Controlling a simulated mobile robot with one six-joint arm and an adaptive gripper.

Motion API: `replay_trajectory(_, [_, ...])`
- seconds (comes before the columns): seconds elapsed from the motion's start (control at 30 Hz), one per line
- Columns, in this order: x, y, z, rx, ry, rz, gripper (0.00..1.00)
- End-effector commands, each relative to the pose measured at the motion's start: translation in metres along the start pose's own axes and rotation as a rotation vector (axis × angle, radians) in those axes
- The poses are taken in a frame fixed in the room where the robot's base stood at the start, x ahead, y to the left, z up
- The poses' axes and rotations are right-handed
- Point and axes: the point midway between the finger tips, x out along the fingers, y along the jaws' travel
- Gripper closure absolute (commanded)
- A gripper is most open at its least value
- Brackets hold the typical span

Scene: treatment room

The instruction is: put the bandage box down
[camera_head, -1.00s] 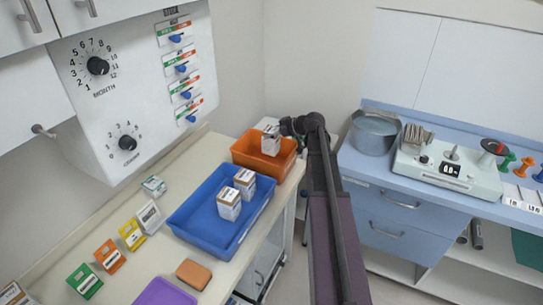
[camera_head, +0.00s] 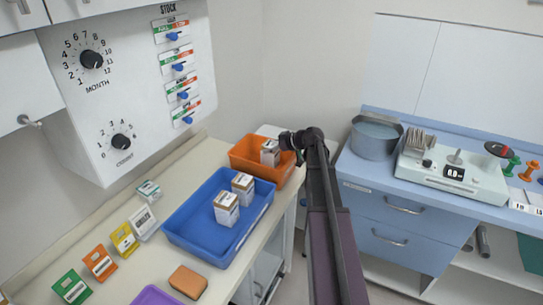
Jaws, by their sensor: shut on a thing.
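A small white box with a brown lower edge (camera_head: 269,153), which I take for the bandage box, is at my gripper (camera_head: 278,146), over or inside the orange bin (camera_head: 242,160). My gripper is shut on this box from the right side. The box looks upright. The bin's wall and my gripper leave unclear whether its base touches the bin floor. Two similar white and brown boxes (camera_head: 226,208) and (camera_head: 243,186) stand in the blue tray (camera_head: 196,237), just in front of the orange bin.
Small green, orange and yellow cards (camera_head: 123,239) and a white card (camera_head: 144,222) stand along the wall side of the counter. A brown block (camera_head: 188,282) and a purple tray (camera_head: 155,296) lie nearer. A blue cabinet with a pot (camera_head: 375,138) is at right.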

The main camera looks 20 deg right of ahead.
Motion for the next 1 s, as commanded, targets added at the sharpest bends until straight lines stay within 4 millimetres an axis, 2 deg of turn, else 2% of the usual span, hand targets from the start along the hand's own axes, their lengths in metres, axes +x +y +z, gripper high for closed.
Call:
replay_trajectory(0.53, [0.016,0.001,0.031,0.001,0.000,0.001,0.75])
replay_trajectory(1.0, [0.017,0.001,0.034,0.001,0.000,0.002,0.75])
